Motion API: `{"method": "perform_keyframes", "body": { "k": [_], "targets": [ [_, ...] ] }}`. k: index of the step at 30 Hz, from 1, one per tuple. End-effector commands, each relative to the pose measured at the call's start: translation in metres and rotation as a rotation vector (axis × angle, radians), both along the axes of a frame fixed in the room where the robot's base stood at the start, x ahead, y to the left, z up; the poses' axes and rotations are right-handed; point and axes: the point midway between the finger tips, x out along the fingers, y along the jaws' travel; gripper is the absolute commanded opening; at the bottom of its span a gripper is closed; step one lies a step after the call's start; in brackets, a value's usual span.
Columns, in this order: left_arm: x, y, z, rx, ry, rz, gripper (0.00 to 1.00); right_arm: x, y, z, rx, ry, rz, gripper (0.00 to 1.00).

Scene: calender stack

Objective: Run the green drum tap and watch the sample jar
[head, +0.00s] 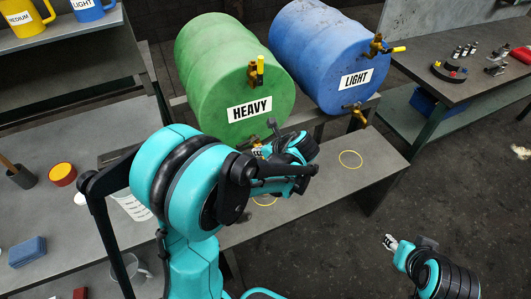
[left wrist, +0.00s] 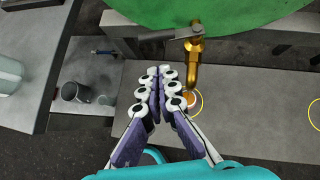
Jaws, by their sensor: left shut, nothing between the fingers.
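The green drum (head: 225,65), labelled HEAVY, lies on its side; its edge shows in the left wrist view (left wrist: 210,10). Its brass tap (left wrist: 193,65) points down, with a grey lever (left wrist: 170,34) turned out to the left. Under the spout, inside a yellow ring (left wrist: 201,108), is a small round, amber-coloured thing (left wrist: 188,99), possibly the sample jar; my fingers partly crowd it. My left gripper (left wrist: 160,70) is shut and empty, its tips just below the lever, apart from it. In the head view my left arm hides most of this spot. My right gripper (head: 390,242) is low at the right, away from the drums; its jaws are too small to judge.
A blue drum (head: 325,50) labelled LIGHT lies to the right, above an empty yellow ring (head: 350,159) on the bench. The left bench holds a red-and-yellow pot (head: 62,173) and a blue block (head: 27,251). Mugs (head: 25,17) stand on the shelf.

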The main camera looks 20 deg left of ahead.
Motion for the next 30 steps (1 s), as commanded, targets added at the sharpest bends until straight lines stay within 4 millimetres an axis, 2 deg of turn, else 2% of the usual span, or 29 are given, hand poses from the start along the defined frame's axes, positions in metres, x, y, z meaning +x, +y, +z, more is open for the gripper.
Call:
{"method": "perform_keyframes", "body": {
  "k": [1, 3, 10, 24, 30],
  "targets": [
    [0.003, 0.008, -0.011, 0.000, -0.001, 0.004, 0.00, 0.000, 0.000, -0.007, 0.000, 0.000, 0.000, 0.40],
    [0.007, 0.017, -0.020, 0.000, -0.001, 0.002, 0.00, 0.000, 0.000, -0.012, 0.000, 0.000, 0.000, 0.40],
    [0.019, 0.043, -0.022, -0.001, -0.001, 0.001, 0.00, 0.000, 0.000, -0.019, 0.000, 0.000, 0.000, 0.40],
    [0.022, 0.050, -0.022, -0.001, -0.001, 0.000, 0.00, 0.000, 0.000, -0.020, 0.000, 0.000, 0.000, 0.40],
    [0.022, 0.066, -0.022, -0.001, -0.003, -0.086, 0.00, 0.000, 0.000, -0.019, 0.000, 0.000, 0.000, 0.40]
  ]
}}
